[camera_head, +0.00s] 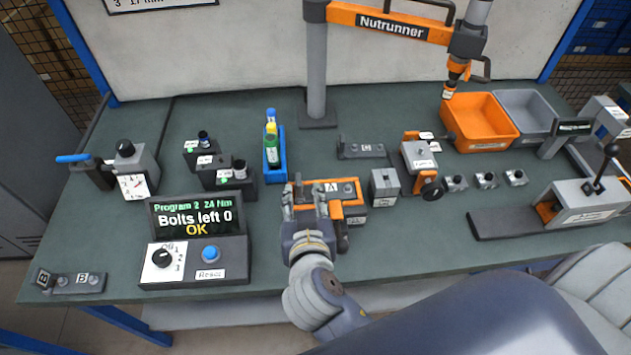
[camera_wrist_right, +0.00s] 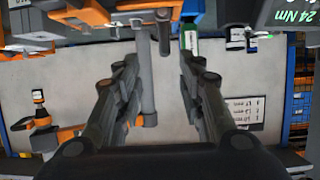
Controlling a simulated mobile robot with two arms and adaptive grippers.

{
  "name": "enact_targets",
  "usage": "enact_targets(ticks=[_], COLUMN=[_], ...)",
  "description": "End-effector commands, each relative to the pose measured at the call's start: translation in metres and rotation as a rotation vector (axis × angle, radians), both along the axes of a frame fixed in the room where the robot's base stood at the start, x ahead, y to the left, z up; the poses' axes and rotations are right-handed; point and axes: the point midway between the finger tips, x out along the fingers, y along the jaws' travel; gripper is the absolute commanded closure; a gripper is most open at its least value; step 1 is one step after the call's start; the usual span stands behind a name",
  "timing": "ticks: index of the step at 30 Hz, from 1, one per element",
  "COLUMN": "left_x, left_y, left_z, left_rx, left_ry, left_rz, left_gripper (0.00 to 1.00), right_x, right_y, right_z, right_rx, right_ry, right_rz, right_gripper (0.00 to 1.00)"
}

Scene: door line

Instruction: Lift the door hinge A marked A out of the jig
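The door hinge A (camera_head: 348,188) is a dark plate with an A label. It lies in the orange jig (camera_head: 355,211) near the middle of the bench. My right gripper (camera_head: 305,192) is at the left end of the jig, over or beside the hinge's left part, which it partly hides. In the right wrist view the two fingers (camera_wrist_right: 158,58) are spread with a clear gap. Part of the orange jig (camera_wrist_right: 135,5) shows beyond the tips at the top edge. I cannot tell whether a finger touches the hinge. My left gripper is not in view.
A control box (camera_head: 195,262) with a screen reading "Bolts left 0 OK" stands left of my arm. A grey block (camera_head: 384,187) is close right of the jig. A blue bottle rack (camera_head: 275,165) and hinge C (camera_head: 362,149) lie behind. The Nutrunner arm (camera_head: 390,25) hangs above.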

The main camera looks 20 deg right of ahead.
Motion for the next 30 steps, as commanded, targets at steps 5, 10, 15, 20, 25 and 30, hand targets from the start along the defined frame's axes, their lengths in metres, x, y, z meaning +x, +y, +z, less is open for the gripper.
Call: enact_targets(ticks=[5,10,15,20,25,30], left_x=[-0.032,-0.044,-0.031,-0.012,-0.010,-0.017], left_y=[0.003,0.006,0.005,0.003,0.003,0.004], left_z=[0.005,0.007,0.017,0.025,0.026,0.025], left_rx=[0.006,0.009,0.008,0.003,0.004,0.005], left_ry=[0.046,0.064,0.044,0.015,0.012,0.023], left_rz=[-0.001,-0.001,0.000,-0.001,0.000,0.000], left_gripper=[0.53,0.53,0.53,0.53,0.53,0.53], right_x=[0.024,0.033,0.051,0.069,0.077,0.077], right_y=[-0.007,-0.008,-0.009,-0.012,-0.015,-0.015], right_z=[-0.008,-0.012,-0.018,-0.027,-0.033,-0.034], right_rx=[-0.003,0.000,-0.004,-0.003,-0.001,0.001], right_ry=[-0.001,-0.001,-0.001,-0.001,0.000,0.001], right_rz=[0.001,0.000,0.001,0.001,0.000,0.001], right_gripper=[0.64,0.64,0.64,0.64,0.64,0.64])
